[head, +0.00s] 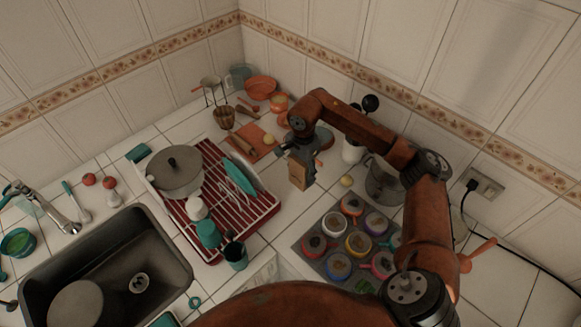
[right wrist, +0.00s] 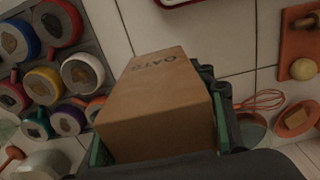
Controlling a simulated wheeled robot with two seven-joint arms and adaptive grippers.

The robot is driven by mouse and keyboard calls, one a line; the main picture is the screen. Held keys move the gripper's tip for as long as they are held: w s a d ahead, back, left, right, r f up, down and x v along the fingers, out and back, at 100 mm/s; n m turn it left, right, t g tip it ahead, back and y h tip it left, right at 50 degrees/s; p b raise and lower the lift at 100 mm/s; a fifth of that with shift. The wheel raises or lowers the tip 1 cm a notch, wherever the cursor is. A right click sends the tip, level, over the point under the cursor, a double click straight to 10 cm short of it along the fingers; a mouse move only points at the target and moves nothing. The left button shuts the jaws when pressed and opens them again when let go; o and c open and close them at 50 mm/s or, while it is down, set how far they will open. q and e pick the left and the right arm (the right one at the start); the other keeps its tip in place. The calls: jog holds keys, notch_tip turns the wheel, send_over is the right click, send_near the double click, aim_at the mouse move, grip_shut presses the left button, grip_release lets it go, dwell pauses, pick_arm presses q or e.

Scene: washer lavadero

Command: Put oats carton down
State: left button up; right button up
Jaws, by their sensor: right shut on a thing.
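The oats carton (right wrist: 155,105) is a brown box with "OATS" printed on it. It fills the middle of the right wrist view between green finger pads. In the head view the carton (head: 300,173) hangs below my right gripper (head: 299,156), over the counter to the right of the dish rack. My right gripper is shut on the carton. Whether the carton's base touches the counter is hard to tell. My left gripper does not show in either view.
A red dish rack (head: 240,215) with a pot and plates stands left of the carton. A tray of several coloured pots (head: 337,268) lies in front and right. A cutting board (head: 256,150) lies behind. White tiled counter (head: 285,218) is clear between rack and tray.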

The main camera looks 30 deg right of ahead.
jog(key=shift+w+d+f, duration=0.1)
jog(key=shift+w+f, duration=0.15)
jog(key=shift+w, duration=0.35)
jog(key=shift+w+d+f, duration=0.1)
jog(key=shift+w+f, duration=0.1)
jog(key=shift+w, duration=0.35)
jog(key=w+f, duration=0.1)
jog(key=f, duration=0.1)
jog(key=w+f, duration=0.3)
jog(key=shift+w+d+f, duration=0.25)
jog(key=shift+d+f, duration=0.05)
jog(key=shift+f, duration=0.1)
jog(key=shift+w+f+p, duration=0.1)
jog(key=shift+f+p, duration=0.25)
jog(key=shift+f, duration=0.05)
notch_tip(320, 180, down, 2)
jog(key=shift+f+p, duration=0.1)
jog(key=shift+p, duration=0.2)
jog(key=shift+f, duration=0.1)
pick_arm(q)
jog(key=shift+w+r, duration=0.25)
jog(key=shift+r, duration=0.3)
pick_arm(e)
jog(key=shift+f, duration=0.1)
